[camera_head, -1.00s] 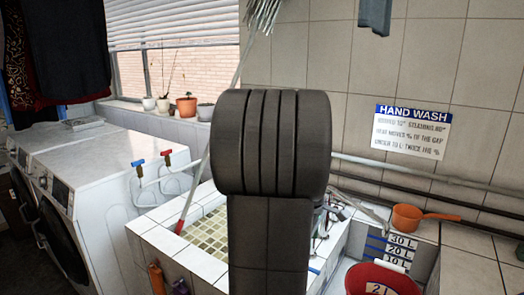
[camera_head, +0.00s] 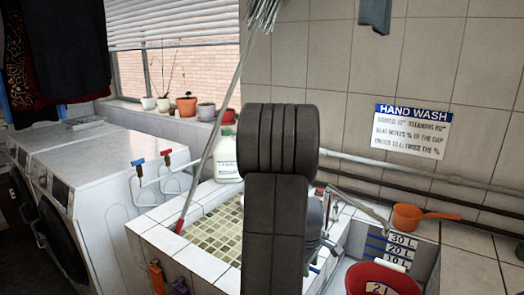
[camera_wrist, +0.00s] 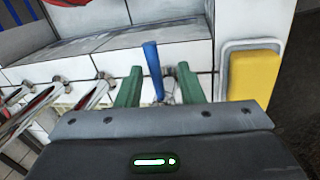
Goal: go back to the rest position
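My gripper (camera_wrist: 159,88) shows in the wrist view with its two green fingers apart. A thin blue bar (camera_wrist: 151,62) shows in the gap between them; it appears to lie beyond the fingers, with no visible contact on either side. In the head view my dark arm stands upright across the middle and hides my gripper, which seems to be behind it over the tiled sink (camera_head: 160,236).
A white bottle (camera_head: 226,160) stands close left of my arm. A leaning pole (camera_head: 212,145) is also left. A red bucket (camera_head: 385,279) and orange dipper (camera_head: 408,216) are at right. A yellow block (camera_wrist: 254,75) is right in the wrist view. Washing machines (camera_head: 105,180) stand left.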

